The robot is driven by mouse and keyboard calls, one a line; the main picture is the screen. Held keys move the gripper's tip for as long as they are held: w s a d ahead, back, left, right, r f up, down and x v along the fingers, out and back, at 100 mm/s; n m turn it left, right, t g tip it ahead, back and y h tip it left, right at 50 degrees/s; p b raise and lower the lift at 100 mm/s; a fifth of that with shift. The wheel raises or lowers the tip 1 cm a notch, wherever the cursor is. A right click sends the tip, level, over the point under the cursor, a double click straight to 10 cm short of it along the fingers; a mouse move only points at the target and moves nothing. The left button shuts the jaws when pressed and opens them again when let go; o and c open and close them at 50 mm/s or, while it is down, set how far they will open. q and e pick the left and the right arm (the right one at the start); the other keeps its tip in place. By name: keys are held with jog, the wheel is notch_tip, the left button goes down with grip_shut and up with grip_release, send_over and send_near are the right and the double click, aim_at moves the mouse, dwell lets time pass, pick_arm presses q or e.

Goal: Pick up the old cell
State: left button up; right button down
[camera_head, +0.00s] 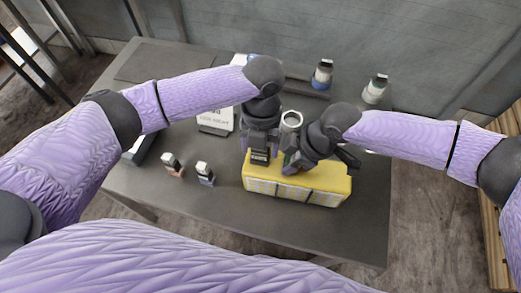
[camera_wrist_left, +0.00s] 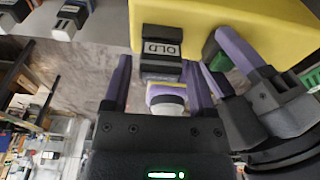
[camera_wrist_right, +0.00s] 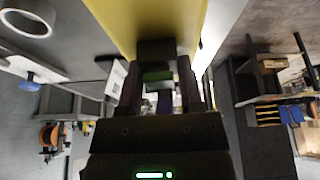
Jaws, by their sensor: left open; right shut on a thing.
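The old cell (camera_wrist_left: 162,48) is a dark block with a white OLD label, at the edge of the yellow housing (camera_wrist_left: 230,20). In the head view its label (camera_head: 260,157) shows at the left end of the yellow housing (camera_head: 318,183). My left gripper (camera_head: 260,150) is open, its fingers pointing at the cell, one toward each side; I cannot tell whether they touch it. My right gripper (camera_head: 293,165) is shut on a dark piece with a green band (camera_wrist_right: 158,76), against the housing. Its fingers hide most of that piece.
Two small white-topped blocks (camera_head: 205,173) (camera_head: 172,164) stand left of the housing. A white ring-topped cup (camera_head: 291,120) stands behind it. Two jars (camera_head: 322,74) (camera_head: 375,89) stand at the back. The dark table (camera_head: 355,235) is clear at front right.

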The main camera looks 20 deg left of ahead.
pick_arm(q)
jog(key=shift+s+f, duration=0.1)
jog(key=shift+f, duration=0.5)
grip_shut()
notch_tip(320, 180, up, 10)
jog(key=shift+r, duration=0.1)
pick_arm(e)
grip_release()
jog(key=shift+p+v, duration=3.2)
jog(key=shift+v, duration=0.3)
pick_arm(q)
notch_tip(320, 180, up, 7)
pick_arm(e)
jog(key=shift+d, duration=0.1)
jog(key=v, duration=1.2)
